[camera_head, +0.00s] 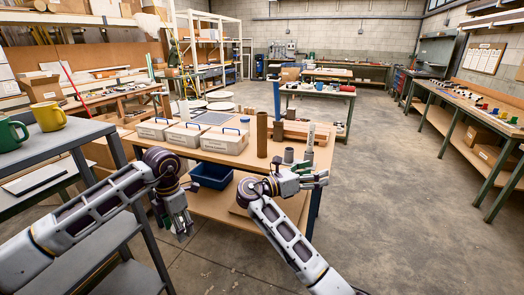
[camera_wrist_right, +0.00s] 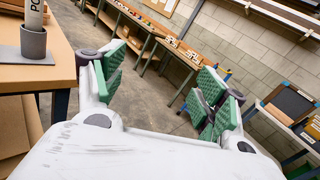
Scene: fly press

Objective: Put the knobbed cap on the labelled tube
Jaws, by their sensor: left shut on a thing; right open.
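The labelled tube (camera_head: 310,138) is white with dark lettering and stands upright near the right end of the workbench. In the right wrist view the labelled tube (camera_wrist_right: 34,14) stands in a grey cup-like holder (camera_wrist_right: 33,42) on the bench. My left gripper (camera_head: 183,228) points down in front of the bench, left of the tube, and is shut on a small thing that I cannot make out. I cannot pick out the knobbed cap. My right gripper (camera_head: 322,179) is open and empty, off the bench's right front corner, apart from the tube; its green pads (camera_wrist_right: 160,85) are spread.
The bench holds lidded white boxes (camera_head: 222,139), a brown tube (camera_head: 262,134), a tall blue tube (camera_head: 277,101) and a grey cup (camera_head: 288,155). A blue bin (camera_head: 211,175) is below. Mugs (camera_head: 48,116) stand on the left shelf. The floor at right is clear.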

